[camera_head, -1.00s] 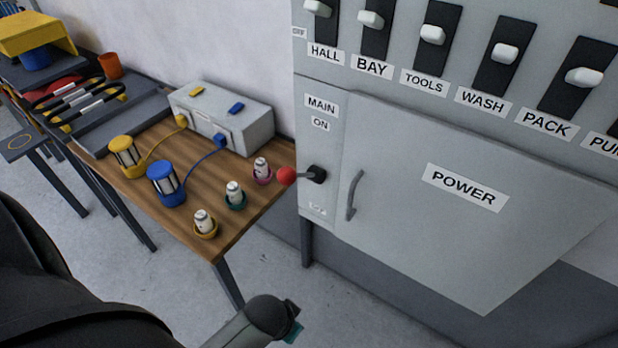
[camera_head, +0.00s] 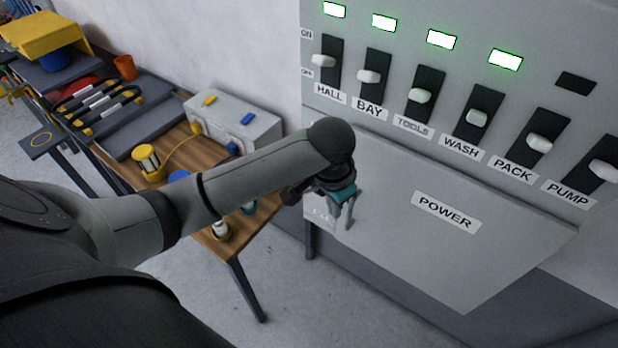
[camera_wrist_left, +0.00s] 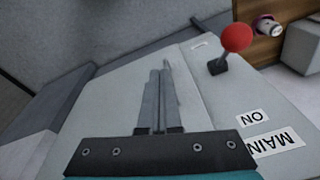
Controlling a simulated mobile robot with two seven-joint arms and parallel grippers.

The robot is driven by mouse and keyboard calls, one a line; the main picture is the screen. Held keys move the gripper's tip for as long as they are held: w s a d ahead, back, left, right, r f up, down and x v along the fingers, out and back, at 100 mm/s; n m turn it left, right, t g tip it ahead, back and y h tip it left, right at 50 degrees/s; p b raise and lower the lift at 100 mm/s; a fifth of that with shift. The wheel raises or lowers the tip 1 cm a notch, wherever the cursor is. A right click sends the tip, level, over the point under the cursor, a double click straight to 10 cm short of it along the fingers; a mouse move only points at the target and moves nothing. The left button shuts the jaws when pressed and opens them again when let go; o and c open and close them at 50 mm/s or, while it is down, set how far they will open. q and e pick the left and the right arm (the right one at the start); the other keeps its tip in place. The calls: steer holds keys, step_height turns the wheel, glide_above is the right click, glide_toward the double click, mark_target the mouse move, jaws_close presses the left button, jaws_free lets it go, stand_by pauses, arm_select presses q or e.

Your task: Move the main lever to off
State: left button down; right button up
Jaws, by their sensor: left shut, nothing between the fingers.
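The MAIN label (camera_wrist_left: 276,141) and ON label (camera_wrist_left: 253,118) appear upside down in the wrist view, on the side of the mount away from the ball. My left gripper (camera_head: 347,220) is shut and empty in front of the cabinet. Its fingers (camera_wrist_left: 160,75) are apart from the lever, which lies to their right in the wrist view. My right gripper is not in view.
A wooden table (camera_head: 245,232) with bottles and coils stands left of the cabinet.

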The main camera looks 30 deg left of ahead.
arm_select(q)
step_height(320, 180, up, 5)
steer(key=n+y, duration=0.2)
glide_above(308, 190)
steer(key=s+d, duration=0.2)
steer(key=d, duration=0.1)
steer(key=a, duration=0.1)
steer(key=shift+g, duration=0.4)
steer(key=f, duration=0.3)
steer(key=w+a+f, duration=0.1)
steer(key=f, duration=0.5)
steer(key=shift+w+a+f, duration=0.25)
steer(key=shift+w+f, duration=0.05)
steer(key=shift+w, duration=0.05)
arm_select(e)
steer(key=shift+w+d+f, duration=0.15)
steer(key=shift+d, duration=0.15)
